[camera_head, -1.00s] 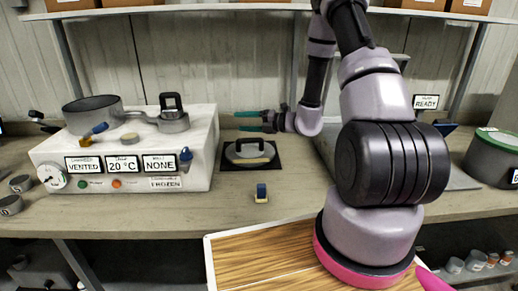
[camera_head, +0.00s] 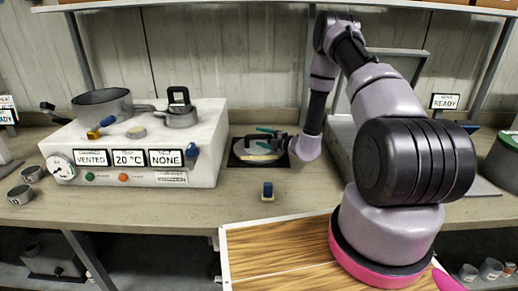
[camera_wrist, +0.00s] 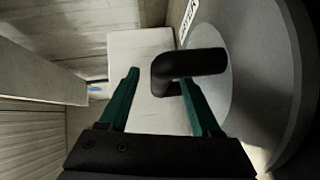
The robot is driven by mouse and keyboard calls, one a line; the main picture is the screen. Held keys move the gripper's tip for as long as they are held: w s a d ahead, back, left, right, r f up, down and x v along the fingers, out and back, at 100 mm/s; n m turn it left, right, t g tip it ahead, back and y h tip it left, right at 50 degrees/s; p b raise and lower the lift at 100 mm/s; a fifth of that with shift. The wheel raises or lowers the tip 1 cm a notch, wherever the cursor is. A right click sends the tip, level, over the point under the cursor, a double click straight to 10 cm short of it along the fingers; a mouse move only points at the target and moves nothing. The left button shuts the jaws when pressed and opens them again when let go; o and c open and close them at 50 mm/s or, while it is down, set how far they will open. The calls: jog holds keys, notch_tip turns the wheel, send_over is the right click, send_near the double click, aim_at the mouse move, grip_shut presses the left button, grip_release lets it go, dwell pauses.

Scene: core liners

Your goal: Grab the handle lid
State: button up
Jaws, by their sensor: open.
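The handle lid (camera_head: 246,158) is a round grey disc on a black mat (camera_head: 236,164) at the middle of the bench. In the wrist view its grey face (camera_wrist: 250,75) fills the right side, and its black bent handle (camera_wrist: 195,63) sticks out toward my fingers. My gripper (camera_head: 265,142) is at the lid, with teal fingers open. In the wrist view my gripper (camera_wrist: 160,80) has the handle's near end between its fingertips, closer to the right finger. I cannot tell whether that finger touches the handle. My gripper hides part of the lid in the head view.
A white unit (camera_head: 210,120) with labels, pots and a black-handled piece (camera_head: 179,97) stands left of the mat. A small blue block (camera_head: 267,190) is in front of the mat. A metal shelf stand (camera_head: 345,135) is at right. The front bench is mostly clear.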

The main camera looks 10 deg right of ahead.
aim_at(255, 145)
jog(key=x, duration=0.3)
jog(key=shift+w+a+f, duration=0.1)
jog(key=shift+w+a, duration=0.15)
jog(key=shift+w, duration=0.05)
grip_shut()
dwell(1.2)
